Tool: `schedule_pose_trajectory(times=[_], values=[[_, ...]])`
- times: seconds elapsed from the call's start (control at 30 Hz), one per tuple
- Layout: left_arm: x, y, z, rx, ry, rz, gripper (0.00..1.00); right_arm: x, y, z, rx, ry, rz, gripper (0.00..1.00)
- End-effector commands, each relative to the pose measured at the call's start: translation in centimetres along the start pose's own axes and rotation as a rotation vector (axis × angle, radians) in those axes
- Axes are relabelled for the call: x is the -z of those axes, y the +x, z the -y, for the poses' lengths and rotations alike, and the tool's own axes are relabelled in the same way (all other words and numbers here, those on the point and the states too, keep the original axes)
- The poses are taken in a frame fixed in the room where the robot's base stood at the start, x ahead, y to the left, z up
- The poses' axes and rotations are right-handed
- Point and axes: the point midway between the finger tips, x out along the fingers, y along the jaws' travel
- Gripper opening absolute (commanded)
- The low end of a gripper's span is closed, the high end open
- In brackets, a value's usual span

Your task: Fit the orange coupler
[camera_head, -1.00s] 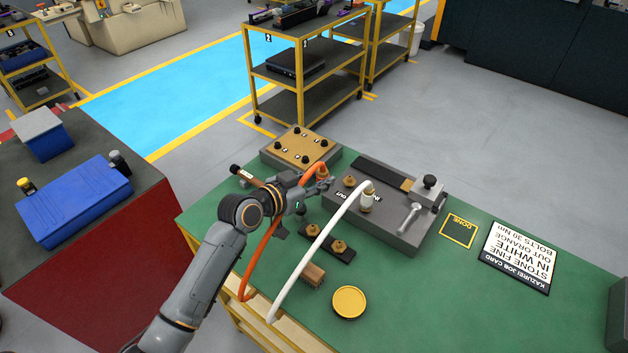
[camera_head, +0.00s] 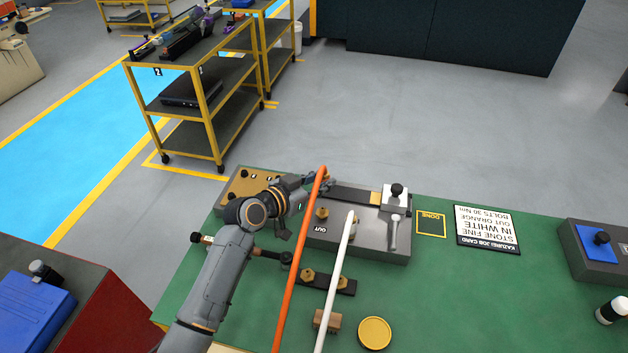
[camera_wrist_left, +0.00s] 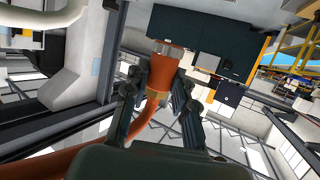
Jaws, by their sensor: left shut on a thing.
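My left gripper (camera_head: 316,182) is shut on the orange coupler (camera_wrist_left: 163,70) at the end of the orange hose (camera_head: 296,260). In the left wrist view, the fingers (camera_wrist_left: 162,88) lie on both sides of the coupler, whose metal-coloured end points away from the palm. In the head view, the gripper is over the back left of the grey block (camera_head: 375,240). A brass port (camera_head: 322,214) by the OUT label shows bare. The white hose (camera_head: 336,270) ends at the block, right of that port; its fitting is partly hidden. My right gripper is out of view.
A dark plate with brass fittings (camera_head: 308,276), a wooden block (camera_head: 327,320) and a yellow dish (camera_head: 375,333) lie in front. A black-handled tool (camera_head: 270,255) lies partly behind my arm. The job card (camera_head: 487,228) is at right. The green table (camera_head: 470,300) is clear at front right.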

Motion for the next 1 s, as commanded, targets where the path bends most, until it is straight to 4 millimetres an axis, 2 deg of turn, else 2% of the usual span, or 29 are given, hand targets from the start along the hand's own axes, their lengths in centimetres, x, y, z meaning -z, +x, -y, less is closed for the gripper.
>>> schedule_pose_trajectory(times=[0.37,1.0], values=[[-0.2,0.1,0.0,0.0,0.001,0.0,0.0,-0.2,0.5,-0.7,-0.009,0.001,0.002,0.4],[-5.3,1.6,0.0,0.001,0.0,-0.001,0.0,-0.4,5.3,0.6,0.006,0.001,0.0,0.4]])
